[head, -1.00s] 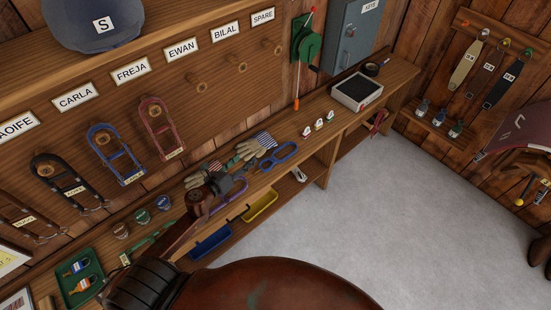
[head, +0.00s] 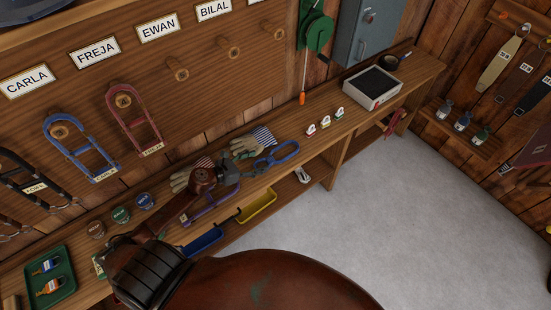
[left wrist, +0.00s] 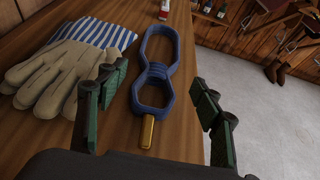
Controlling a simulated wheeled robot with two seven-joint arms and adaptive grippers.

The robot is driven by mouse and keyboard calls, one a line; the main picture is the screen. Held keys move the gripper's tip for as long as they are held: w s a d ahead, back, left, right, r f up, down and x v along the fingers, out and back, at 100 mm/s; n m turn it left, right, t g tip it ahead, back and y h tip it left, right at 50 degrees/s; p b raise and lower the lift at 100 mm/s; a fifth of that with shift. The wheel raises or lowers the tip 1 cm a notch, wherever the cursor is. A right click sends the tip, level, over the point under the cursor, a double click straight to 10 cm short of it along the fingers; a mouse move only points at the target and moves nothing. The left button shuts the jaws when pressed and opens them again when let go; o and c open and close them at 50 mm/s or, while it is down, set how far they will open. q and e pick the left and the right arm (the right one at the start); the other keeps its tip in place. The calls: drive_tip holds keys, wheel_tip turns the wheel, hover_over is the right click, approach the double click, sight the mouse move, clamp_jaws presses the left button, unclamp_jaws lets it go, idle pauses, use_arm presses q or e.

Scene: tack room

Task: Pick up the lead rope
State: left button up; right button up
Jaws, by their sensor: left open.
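The blue lead rope (head: 277,156) lies on the wooden bench, bound in a figure-eight coil; the left wrist view shows its blue loops (left wrist: 152,98) and brass clip (left wrist: 147,130) pointing towards me. My left gripper (head: 236,166) is open, just left of the rope in the head view. In the left wrist view its two fingers (left wrist: 160,88) stand either side of the lower loop and clip, with nothing gripped. I cannot tell its exact height above the bench. A purple coil (head: 212,206) is partly hidden behind my left arm. My right gripper is not in view.
Striped-cuff gloves (left wrist: 66,62) lie just left of the rope. Small white-and-coloured items (head: 325,121) and a grey tray (head: 372,88) stand farther along the bench. Yellow (head: 257,207) and blue bins sit below its front edge. The grey floor at right is open.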

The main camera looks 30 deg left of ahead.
sight(272, 158)
use_arm(q)
drive_tip(key=shift+w+f, duration=0.15)
drive_tip(key=shift+f, duration=0.5)
drive_tip(key=shift+w+f+b, duration=0.15)
drive_tip(key=shift+w+b, duration=0.1)
drive_tip(key=shift+b, duration=0.05)
drive_tip(key=shift+x, duration=0.9)
drive_tip(key=x, duration=0.6)
drive_tip(key=shift+d, duration=0.15)
drive_tip(key=shift+s, duration=0.1)
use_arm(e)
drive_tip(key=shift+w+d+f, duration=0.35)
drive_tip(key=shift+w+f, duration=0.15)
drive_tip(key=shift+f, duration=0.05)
use_arm(q)
drive_tip(key=c, duration=1.1)
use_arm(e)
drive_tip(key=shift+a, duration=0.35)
use_arm(q)
drive_tip(key=shift+o, duration=0.2)
drive_tip(key=shift+r, duration=0.2)
